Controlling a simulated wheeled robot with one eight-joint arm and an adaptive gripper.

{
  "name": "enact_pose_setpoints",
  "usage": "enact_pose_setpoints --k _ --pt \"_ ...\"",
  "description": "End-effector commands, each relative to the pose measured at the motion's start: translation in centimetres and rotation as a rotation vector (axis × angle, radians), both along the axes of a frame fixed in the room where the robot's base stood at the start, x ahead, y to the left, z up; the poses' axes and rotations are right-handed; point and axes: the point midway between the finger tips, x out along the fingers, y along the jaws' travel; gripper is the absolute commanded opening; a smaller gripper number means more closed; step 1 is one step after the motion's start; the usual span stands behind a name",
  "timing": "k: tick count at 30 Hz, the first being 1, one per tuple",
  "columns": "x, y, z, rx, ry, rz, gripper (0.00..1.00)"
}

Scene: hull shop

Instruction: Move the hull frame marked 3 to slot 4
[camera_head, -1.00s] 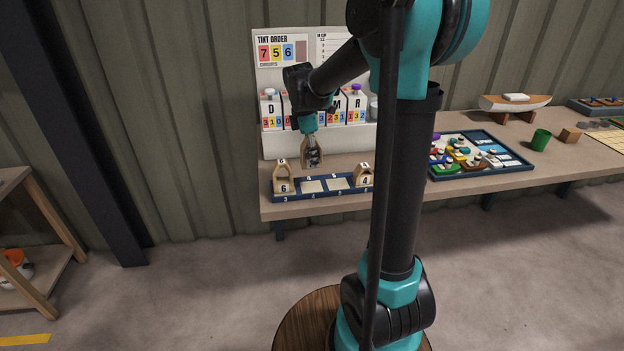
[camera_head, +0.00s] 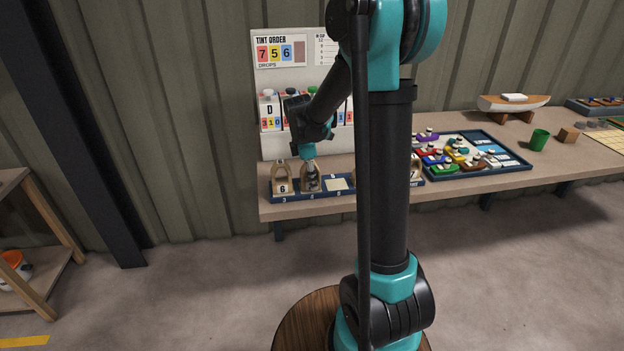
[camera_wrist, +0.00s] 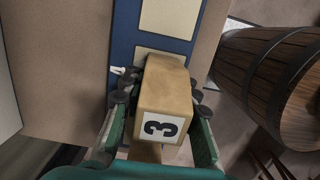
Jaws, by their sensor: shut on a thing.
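My gripper (camera_head: 310,184) is shut on the wooden hull frame marked 3 (camera_wrist: 163,105). The wrist view shows its black 3 on a white label, with a finger on either side. In the head view my gripper and the held frame are down at the blue rack (camera_head: 320,195), at the second place from the left. I cannot tell whether the frame's foot is fully seated. A frame marked 6 (camera_head: 282,181) stands upright just left of it. The cream slot pad (camera_head: 338,184) to its right is bare. My arm hides part of the rack further right.
Another wooden frame (camera_head: 416,169) shows at the rack's right end, partly behind my arm. The tint board (camera_head: 280,70) with bottles stands behind. A blue tray (camera_head: 510,160) of colourful pieces lies to the right. A barrel (camera_wrist: 265,75) fills the wrist view's right side.

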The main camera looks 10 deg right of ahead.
Motion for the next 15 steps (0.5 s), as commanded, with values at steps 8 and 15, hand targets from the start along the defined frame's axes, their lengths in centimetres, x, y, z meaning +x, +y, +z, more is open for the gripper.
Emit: enact_pose_setpoints --k 8,15 --pt "0.02 0.0 -0.12 0.0 0.0 0.0 0.51" --pt "0.01 0.0 -0.05 0.0 0.0 0.0 0.51"
